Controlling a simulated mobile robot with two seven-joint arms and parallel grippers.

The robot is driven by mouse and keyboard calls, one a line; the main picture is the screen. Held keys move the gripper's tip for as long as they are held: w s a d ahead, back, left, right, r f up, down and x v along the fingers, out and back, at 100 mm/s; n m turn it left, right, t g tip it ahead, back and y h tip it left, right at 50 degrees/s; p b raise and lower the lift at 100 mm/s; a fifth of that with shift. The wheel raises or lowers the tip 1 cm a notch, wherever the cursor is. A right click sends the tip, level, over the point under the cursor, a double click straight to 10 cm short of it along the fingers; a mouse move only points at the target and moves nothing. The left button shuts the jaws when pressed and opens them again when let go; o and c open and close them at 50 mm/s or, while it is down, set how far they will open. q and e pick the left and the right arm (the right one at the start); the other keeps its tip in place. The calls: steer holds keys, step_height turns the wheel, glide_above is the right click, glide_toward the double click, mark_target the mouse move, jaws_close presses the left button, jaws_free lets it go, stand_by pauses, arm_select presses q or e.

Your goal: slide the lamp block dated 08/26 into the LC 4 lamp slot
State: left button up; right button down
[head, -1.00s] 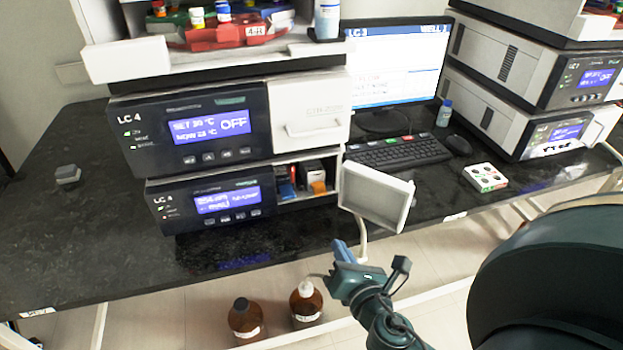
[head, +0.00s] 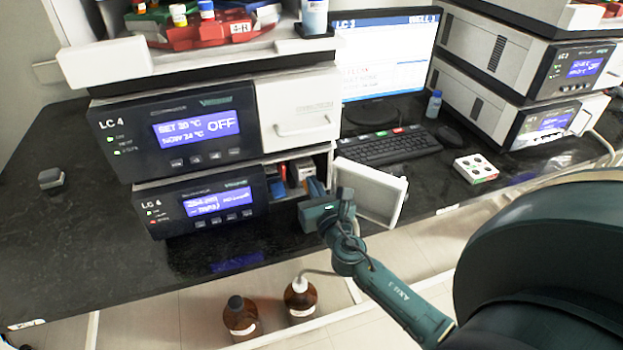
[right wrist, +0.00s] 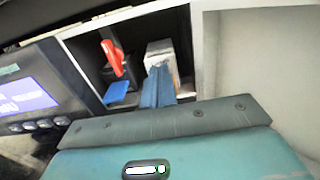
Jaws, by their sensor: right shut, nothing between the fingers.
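The lower LC 4 module (head: 205,205) has its compartment (head: 290,200) open, with the white door (head: 372,190) swung out to the right. A pale block (right wrist: 160,52) sits inside the compartment on the right; no date is readable on it. Left of it are a red lever (right wrist: 112,58) and a blue tab (right wrist: 117,92). My right gripper (head: 314,187) is shut and empty, its blue fingers (right wrist: 158,84) pointing into the compartment at the pale block. I cannot tell whether they touch it. My left gripper is out of view.
A small grey block (head: 51,180) lies on the bench at the left. A small white box with round tops (head: 476,168) stands right of the keyboard (head: 388,147). Brown bottles (head: 300,298) stand below the bench edge. The front-left bench top is clear.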

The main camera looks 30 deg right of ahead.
mark_target(307, 172)
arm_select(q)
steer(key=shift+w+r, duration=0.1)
arm_select(e)
steer(key=shift+x, duration=0.85)
steer(key=shift+w, duration=0.1)
steer(key=shift+w+d, duration=0.15)
steer(key=shift+w, duration=0.55)
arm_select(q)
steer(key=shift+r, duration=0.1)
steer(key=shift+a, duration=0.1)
